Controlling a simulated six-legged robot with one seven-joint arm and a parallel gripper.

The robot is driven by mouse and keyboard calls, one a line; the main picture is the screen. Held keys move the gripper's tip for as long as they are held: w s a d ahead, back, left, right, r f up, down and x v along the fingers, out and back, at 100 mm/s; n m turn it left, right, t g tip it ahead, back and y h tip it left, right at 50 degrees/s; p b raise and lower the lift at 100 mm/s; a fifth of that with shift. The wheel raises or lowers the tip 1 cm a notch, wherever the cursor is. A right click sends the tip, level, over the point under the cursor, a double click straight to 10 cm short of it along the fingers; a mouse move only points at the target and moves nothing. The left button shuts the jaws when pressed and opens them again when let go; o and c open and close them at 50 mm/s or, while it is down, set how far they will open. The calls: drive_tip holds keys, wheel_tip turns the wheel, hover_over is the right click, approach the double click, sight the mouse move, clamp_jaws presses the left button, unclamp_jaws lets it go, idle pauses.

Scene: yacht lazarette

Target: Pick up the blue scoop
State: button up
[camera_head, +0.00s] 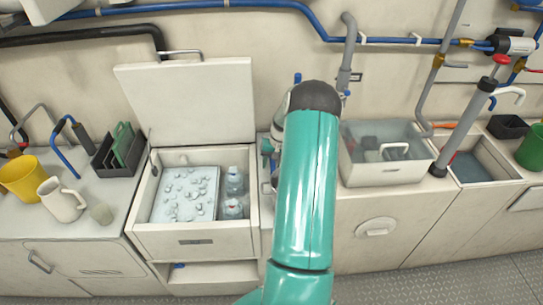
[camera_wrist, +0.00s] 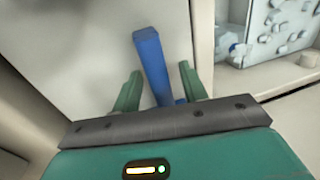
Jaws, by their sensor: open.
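The blue scoop (camera_wrist: 151,60) shows in the wrist view as a long, straight blue bar, probably its handle, against a pale surface. My gripper (camera_wrist: 159,72) is open, with one green finger on each side of the bar. A gap shows on both sides, so the fingers do not appear to touch it. The bar's lower end runs down behind the gripper body, and no bowl can be made out. In the head view my teal arm covers the middle of the counter, and I cannot make out the scoop or fingertips there.
An open icebox (camera_head: 190,239) with ice and bottles stands left of my arm, its lid (camera_head: 190,100) raised. A clear-sided bin (camera_head: 390,172) and a sink (camera_head: 470,168) lie to the right. A yellow bucket (camera_head: 22,178) and white jug (camera_head: 62,203) stand far left.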

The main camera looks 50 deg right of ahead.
drive_tip(key=shift+c, duration=0.4)
clamp_jaws()
drive_tip(key=shift+r, duration=0.15)
wheel_tip(320, 180, up, 9)
drive_tip(key=shift+r, duration=0.35)
drive_tip(key=shift+s+a, duration=0.1)
drive_tip(key=shift+a, duration=0.05)
